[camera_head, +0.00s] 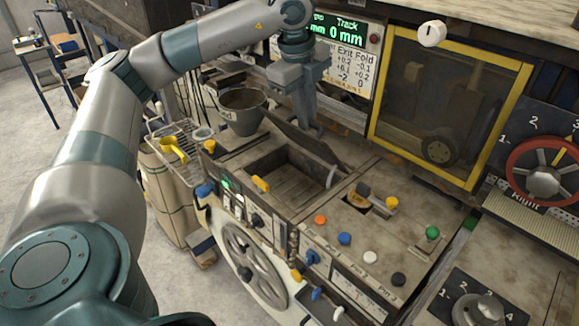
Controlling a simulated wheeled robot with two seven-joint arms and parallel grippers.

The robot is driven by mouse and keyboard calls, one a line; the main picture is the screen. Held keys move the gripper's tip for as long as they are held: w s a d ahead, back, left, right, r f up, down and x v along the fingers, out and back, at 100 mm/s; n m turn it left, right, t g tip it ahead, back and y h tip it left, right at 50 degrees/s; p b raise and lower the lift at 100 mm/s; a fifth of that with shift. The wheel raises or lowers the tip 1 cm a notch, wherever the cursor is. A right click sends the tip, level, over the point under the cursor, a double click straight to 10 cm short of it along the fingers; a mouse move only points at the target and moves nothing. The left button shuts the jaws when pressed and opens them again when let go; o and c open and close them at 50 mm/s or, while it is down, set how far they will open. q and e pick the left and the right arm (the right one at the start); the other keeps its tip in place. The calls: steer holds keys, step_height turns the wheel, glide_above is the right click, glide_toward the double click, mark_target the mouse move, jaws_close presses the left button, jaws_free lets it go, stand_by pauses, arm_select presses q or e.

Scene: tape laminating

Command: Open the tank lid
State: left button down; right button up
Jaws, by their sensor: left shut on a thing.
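The tank (283,186) is a rectangular opening in the top of the worn machine bench, in the middle of the head view. Its inside shows. The tank lid (295,146) is a dark flat panel that stands raised and tilted along the far side of the opening. My left gripper (314,131) reaches down from above at the lid's upper edge and is shut on the lid. The exact contact is small and partly hidden by the fingers. My right gripper is not in view.
A grey bucket (243,111) stands left of the tank, near a wire rack (174,150) with a yellow cup (172,149). Coloured buttons and a yellow-handled lever (391,203) lie to the right. A yellow-framed window (440,110) stands behind, and a large handwheel (256,267) is on the front.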

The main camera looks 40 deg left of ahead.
arm_select(q)
steer(key=c, duration=1.9)
jaws_free()
steer(key=shift+o, duration=0.2)
steer(key=shift+r, duration=0.1)
steer(key=shift+r+p, duration=2.15)
steer(key=shift+r, duration=1.5)
steer(key=shift+s, duration=0.15)
steer(key=s+a+r+b, duration=0.1)
steer(key=s+b, duration=0.2)
steer(key=s, duration=1.3)
steer(key=shift+s+a, duration=0.25)
steer(key=shift+s, duration=0.1)
steer(key=shift+c, duration=0.4)
